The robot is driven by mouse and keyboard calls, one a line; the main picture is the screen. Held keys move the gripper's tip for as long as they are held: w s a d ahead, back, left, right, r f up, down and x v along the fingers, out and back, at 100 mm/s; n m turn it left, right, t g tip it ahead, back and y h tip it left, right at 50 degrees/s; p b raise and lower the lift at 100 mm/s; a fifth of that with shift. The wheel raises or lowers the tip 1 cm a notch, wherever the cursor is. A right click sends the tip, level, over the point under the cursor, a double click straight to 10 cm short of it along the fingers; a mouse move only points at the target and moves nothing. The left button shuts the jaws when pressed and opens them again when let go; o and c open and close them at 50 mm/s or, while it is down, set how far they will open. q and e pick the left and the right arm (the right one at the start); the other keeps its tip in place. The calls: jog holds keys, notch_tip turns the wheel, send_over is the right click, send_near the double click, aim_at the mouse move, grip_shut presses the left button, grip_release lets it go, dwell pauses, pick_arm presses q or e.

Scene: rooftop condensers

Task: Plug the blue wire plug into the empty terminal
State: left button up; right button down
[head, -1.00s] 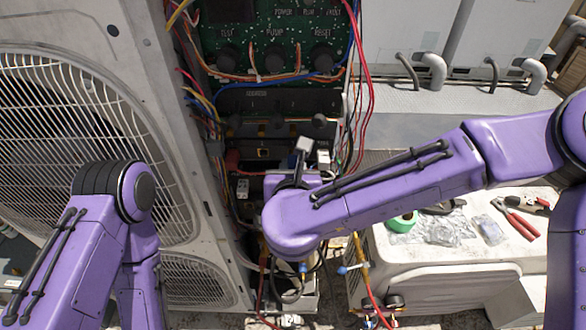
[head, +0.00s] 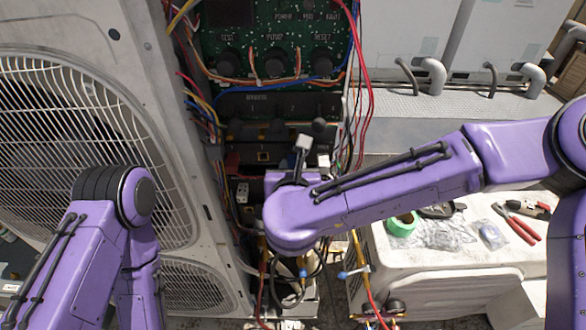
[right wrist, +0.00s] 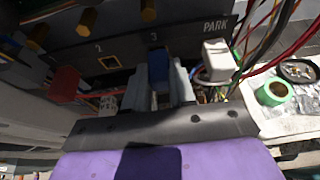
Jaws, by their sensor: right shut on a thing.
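The blue plug (right wrist: 158,66) is between the fingers of my right gripper (right wrist: 160,82), which is shut on it. In the right wrist view the plug is against or just in front of the dark terminal block (right wrist: 130,42), below the number 3. I cannot tell whether it is inserted there. A square opening with a yellow rim (right wrist: 110,62) below the number 2 looks empty; it also shows in the head view (head: 263,156). In the head view my right arm hides most of the right gripper (head: 296,174). My left gripper is out of view.
A white plug (right wrist: 217,58) with a cable is below the PARK label, right of my gripper. A red part (right wrist: 66,84) is at the left. Loose wires (head: 362,90) hang beside the block. Green tape (head: 401,225) and pliers (head: 518,222) lie on the white unit (head: 440,255).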

jog(key=shift+w+r, duration=0.1)
jog(key=shift+w, duration=0.1)
jog(key=c, duration=0.9)
grip_release()
jog(key=shift+o, duration=0.2)
